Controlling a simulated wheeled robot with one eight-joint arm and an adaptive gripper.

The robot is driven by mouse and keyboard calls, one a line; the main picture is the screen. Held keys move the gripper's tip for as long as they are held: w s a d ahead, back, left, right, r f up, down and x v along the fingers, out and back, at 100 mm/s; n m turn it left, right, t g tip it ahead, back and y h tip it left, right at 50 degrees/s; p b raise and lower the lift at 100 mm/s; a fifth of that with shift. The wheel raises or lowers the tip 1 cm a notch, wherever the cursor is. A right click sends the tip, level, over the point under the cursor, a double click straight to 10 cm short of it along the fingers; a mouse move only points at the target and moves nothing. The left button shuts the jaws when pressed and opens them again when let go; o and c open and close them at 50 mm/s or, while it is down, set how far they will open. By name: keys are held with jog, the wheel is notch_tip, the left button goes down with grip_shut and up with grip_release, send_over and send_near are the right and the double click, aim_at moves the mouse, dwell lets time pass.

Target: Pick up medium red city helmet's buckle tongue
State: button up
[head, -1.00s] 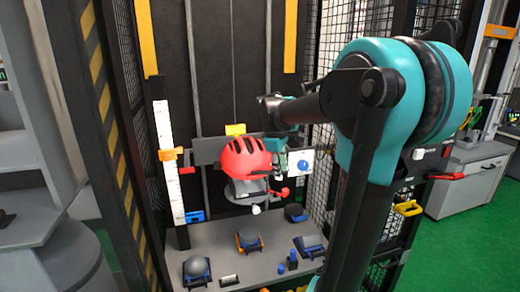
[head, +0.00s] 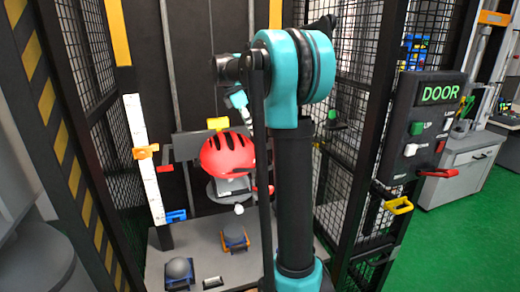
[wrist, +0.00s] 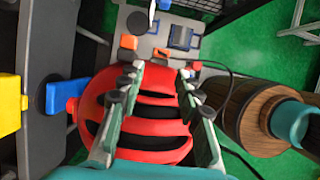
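The red city helmet (head: 227,155) with dark vents sits on a grey support in the drop tower. In the wrist view the red helmet (wrist: 150,128) fills the middle, below my gripper's fingers. My gripper (wrist: 162,74) is open, its two fingers apart with no object visibly held between them. In the head view my gripper is mostly hidden by my arm. I cannot make out the buckle tongue for certain; small red pieces show near the fingertips in the wrist view.
A yellow block (head: 218,123) stands above the helmet. A white scale (head: 145,160) with an orange clamp (head: 146,152) is at left. Smaller fixtures (head: 234,238) sit on the base plate. Mesh walls and a door control box (head: 425,125) stand at right.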

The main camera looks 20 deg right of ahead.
aim_at(259, 144)
jog(key=shift+x, duration=4.35)
jog(key=shift+s+d, duration=0.1)
jog(key=c, duration=0.5)
